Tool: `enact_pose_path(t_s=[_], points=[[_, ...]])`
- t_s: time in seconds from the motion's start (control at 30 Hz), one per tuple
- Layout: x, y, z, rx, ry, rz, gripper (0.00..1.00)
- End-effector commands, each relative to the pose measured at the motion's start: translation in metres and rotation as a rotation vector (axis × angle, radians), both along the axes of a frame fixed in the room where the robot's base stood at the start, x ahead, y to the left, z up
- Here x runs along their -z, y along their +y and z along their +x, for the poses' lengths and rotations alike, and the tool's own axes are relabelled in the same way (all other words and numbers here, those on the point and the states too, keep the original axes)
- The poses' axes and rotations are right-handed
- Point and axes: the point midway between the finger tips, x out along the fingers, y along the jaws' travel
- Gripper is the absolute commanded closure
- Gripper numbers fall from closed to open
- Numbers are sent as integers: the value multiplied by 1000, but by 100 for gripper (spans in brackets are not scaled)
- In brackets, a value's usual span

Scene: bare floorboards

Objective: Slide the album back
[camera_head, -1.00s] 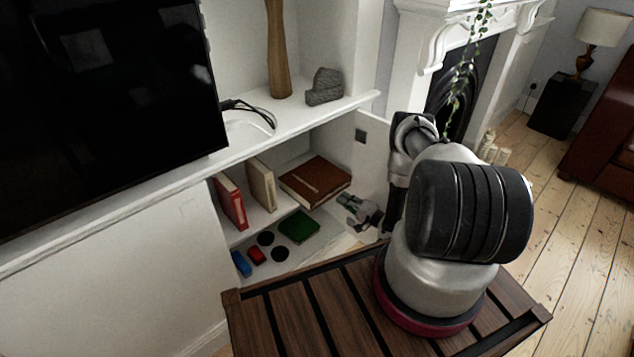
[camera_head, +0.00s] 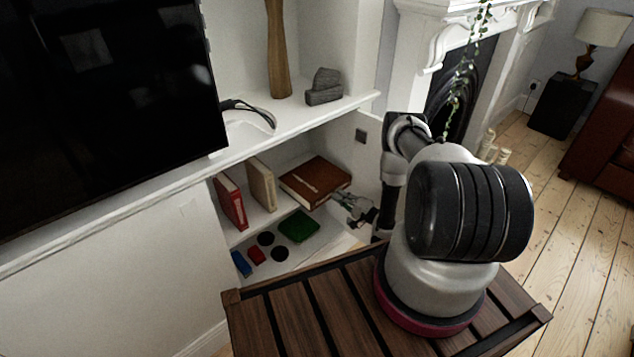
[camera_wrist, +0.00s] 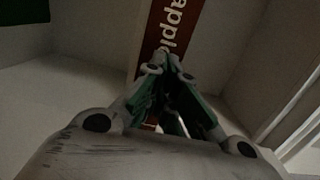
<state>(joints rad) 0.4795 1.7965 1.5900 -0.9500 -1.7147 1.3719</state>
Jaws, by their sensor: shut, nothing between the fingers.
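The brown album (camera_head: 318,176) lies flat on the upper shelf inside the open cabinet, its near right corner close to the shelf's front. My gripper (camera_head: 341,198) is shut and empty, at that near right corner. In the wrist view the album's red-brown spine (camera_wrist: 178,28), with white letters reading "apple", rises just beyond the closed fingertips (camera_wrist: 166,62). I cannot tell whether the fingertips touch it.
A red book (camera_head: 231,203) and a cream book (camera_head: 262,184) stand upright left of the album. Below are a green box (camera_head: 298,226), a red item (camera_head: 257,255) and a blue item (camera_head: 241,264). The open cabinet door (camera_head: 361,150) stands on the right, near my arm.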

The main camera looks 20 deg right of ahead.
Motion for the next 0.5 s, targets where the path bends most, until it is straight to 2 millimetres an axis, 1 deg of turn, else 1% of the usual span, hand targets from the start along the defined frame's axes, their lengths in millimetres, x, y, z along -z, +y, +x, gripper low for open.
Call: enact_pose_path(t_s=[0.5], points=[[0,6,12,-1,0,0,100]])
